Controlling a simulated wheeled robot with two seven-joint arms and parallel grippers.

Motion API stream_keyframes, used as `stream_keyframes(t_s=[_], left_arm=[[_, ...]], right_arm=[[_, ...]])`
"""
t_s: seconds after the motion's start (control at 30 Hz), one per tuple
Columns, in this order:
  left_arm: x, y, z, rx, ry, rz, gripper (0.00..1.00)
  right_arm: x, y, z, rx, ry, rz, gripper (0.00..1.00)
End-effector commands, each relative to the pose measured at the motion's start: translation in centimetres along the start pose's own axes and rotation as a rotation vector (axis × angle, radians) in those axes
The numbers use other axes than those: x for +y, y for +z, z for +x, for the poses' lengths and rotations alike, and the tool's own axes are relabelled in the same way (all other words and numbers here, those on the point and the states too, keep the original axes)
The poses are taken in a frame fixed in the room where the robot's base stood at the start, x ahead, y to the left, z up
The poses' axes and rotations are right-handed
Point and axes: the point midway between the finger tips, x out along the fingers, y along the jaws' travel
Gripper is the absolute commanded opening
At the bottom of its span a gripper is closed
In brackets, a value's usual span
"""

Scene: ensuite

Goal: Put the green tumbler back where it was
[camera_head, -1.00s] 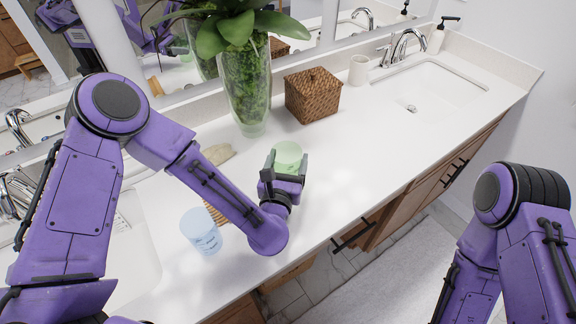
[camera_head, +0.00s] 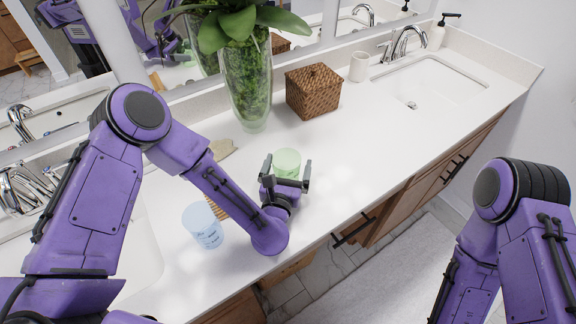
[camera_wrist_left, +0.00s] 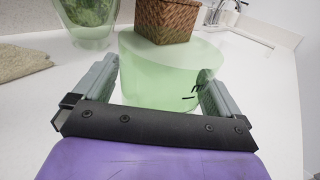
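The green tumbler (camera_head: 287,161) stands upright on the white counter, in front of the woven basket. In the left wrist view the pale green, translucent tumbler (camera_wrist_left: 155,80) stands between the two fingers, with small dark marks on its right side. My left gripper (camera_head: 287,177) is low at the counter with its fingers spread, one on each side of the tumbler. In the left wrist view the gripper (camera_wrist_left: 160,92) shows a small gap at the left finger; the right finger overlaps the tumbler's edge. My right arm is at the lower right, its gripper out of frame.
A blue tumbler (camera_head: 203,227) stands left of my left forearm, with a wooden brush (camera_head: 216,208) beside it. A tall glass vase with a plant (camera_head: 245,85), a woven basket (camera_head: 313,92) and a white cup (camera_head: 359,67) stand along the back. Counter right of the gripper is clear.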

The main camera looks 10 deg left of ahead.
Motion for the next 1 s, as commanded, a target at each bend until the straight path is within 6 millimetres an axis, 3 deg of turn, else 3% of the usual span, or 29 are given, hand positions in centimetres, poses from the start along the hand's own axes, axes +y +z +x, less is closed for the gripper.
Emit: stream_keyframes(t_s=[0.17, 0.6, 0.73, 1.0], left_arm=[[-0.1, 0.6, -0.2, 0.0, -0.002, 0.001, 0.99], [-0.2, 0.1, -10.6, -0.001, -0.007, 0.001, 0.99], [0.0, 0.3, -11.8, -0.001, -0.002, 0.001, 0.99], [0.0, 0.5, -12.0, 0.0, 0.0, 0.001, 0.99]], right_arm=[[0.1, -0.2, -0.6, 0.0, 0.0, 0.0, 0.0], [-0.3, 1.6, 3.8, 0.0, 0.0, 0.0, 0.0], [-0.4, 1.7, 4.0, 0.0, 0.0, 0.0, 0.0], [-0.4, 1.6, 3.9, 0.0, 0.0, 0.0, 0.0]])
